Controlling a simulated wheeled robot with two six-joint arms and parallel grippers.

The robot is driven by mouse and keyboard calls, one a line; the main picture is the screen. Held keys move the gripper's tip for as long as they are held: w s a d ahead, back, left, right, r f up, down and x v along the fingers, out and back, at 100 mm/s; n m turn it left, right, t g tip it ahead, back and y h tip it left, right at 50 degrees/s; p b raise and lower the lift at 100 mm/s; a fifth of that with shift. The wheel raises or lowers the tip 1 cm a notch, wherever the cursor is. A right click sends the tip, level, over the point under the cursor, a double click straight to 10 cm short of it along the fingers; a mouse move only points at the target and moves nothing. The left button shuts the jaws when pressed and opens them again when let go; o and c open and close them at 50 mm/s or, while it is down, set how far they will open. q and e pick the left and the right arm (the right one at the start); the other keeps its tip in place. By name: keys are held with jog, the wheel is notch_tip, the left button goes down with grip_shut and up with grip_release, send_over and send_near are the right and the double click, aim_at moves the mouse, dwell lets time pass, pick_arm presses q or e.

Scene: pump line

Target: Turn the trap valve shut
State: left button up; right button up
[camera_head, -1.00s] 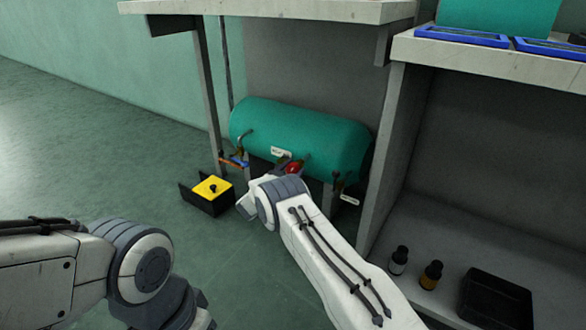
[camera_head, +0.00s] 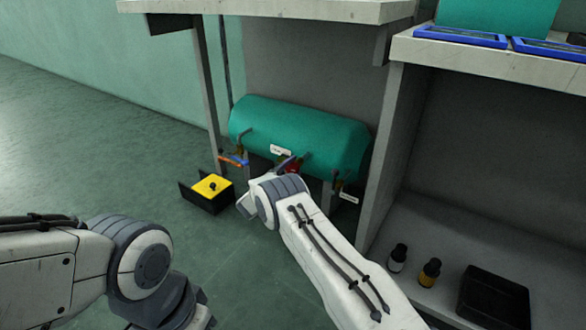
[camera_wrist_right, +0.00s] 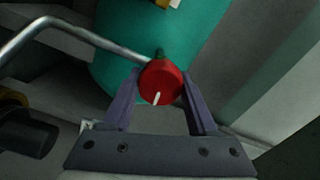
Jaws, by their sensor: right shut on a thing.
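The trap valve appears to be the red round knob (camera_wrist_right: 164,84) with a white pointer line, under the teal tank (camera_head: 300,134). In the right wrist view the line points down and slightly left. My right gripper (camera_wrist_right: 160,75) has one finger on each side of the knob and is shut on it. In the head view only a bit of the red knob (camera_head: 292,168) shows, mostly covered by my right wrist. My left arm is at the lower left of the head view, and its gripper fingers are out of sight.
A black box with a yellow top (camera_head: 212,186) stands on the floor left of my right wrist. An orange and blue lever (camera_head: 234,160) is at the tank's left. A bent grey pipe (camera_wrist_right: 75,32) passes close by the knob. Shelf walls enclose the right side.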

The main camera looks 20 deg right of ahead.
jog(key=shift+f+m, duration=0.1)
jog(key=shift+m, duration=0.8)
jog(key=o, duration=1.4)
jog(key=shift+s+a+r+p, duration=0.2)
jog(key=shift+s+a+p, duration=0.1)
jog(key=shift+a+p, duration=0.15)
jog(key=p+v, duration=0.2)
jog(key=v, duration=0.2)
jog(key=p+v, duration=0.2)
jog(key=v, duration=0.3)
jog(key=shift+s+a+f+p, duration=0.15)
jog(key=shift+s+f+p, duration=0.1)
jog(key=shift+p, duration=0.1)
